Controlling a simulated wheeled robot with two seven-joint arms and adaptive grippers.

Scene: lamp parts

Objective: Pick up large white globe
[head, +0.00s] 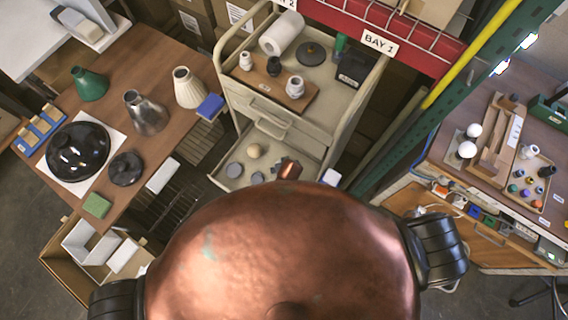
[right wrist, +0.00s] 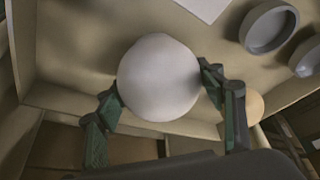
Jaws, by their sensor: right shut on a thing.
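The large white globe (right wrist: 158,78) is in the middle of the right wrist view, inside a beige drawer or bin. My right gripper (right wrist: 161,90) is shut on it, with one dark green finger against each side. I cannot tell whether the globe touches the floor below it. I cannot pick out this globe or my right gripper in the head view, where a large copper-coloured rounded form covers the lower middle. My left gripper is not in view.
Grey round dishes (right wrist: 268,26) and a tan ball (right wrist: 254,106) lie near the globe. In the head view, an open cart drawer (head: 238,181) holds small round parts. A wooden table (head: 150,62) with lamp parts is left; a bench with small white balls (head: 467,150) is right.

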